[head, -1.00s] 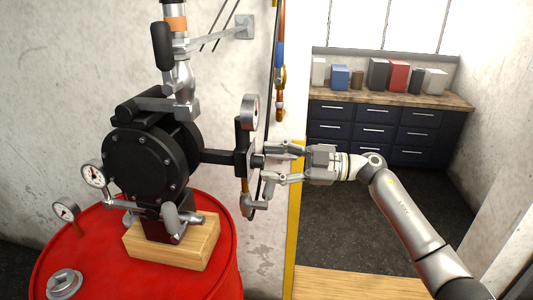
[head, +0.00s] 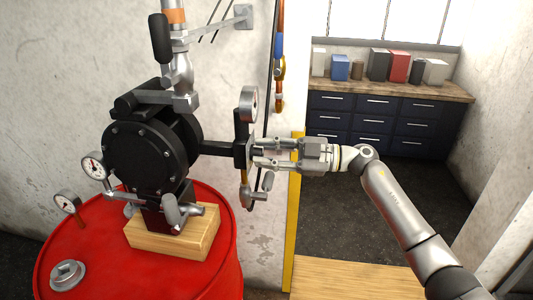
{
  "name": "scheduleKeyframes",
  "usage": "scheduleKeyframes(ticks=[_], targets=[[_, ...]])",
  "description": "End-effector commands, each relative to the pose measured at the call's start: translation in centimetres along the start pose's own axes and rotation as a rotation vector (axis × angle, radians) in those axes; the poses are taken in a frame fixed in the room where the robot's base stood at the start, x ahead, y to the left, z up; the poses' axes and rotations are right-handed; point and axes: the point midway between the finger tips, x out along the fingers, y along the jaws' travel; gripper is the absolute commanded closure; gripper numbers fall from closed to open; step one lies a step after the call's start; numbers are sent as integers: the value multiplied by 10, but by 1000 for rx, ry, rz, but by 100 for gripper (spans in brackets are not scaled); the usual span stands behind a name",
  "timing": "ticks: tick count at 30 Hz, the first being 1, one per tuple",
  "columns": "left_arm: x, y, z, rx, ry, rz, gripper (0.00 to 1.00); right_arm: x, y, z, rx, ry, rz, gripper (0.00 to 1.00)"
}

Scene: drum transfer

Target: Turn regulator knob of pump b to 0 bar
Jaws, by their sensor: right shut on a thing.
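The black pump (head: 145,150) stands on a wooden block on the red drum. A black arm runs right from it to the regulator block (head: 241,152), with a round gauge (head: 250,103) above. I cannot read its needle. My right gripper (head: 257,154) comes in from the right, at the right side of the regulator. Its fingers are shut on the regulator knob, which they mostly hide. My left gripper is not in view.
A metal valve fitting (head: 257,192) hangs just below the gripper fingers. Hoses hang above right of the gauge. The red drum (head: 205,270) carries a bung and smaller gauges at left. A dark drawer cabinet (head: 370,125) stands far back; open floor lies before it.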

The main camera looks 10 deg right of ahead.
Motion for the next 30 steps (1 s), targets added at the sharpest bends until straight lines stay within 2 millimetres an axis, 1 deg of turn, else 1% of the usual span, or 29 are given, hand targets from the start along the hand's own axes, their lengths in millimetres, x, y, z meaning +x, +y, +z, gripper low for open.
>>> scheduleKeyframes(ticks=[5, 11, 30], targets=[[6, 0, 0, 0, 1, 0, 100, 0, 0, 0, -44, -1, -1, 96], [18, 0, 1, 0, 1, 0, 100, -1, -2, 2, -159, -7, -5, 96], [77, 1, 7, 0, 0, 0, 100, 0, -4, 2, -754, -26, -22, 96]])
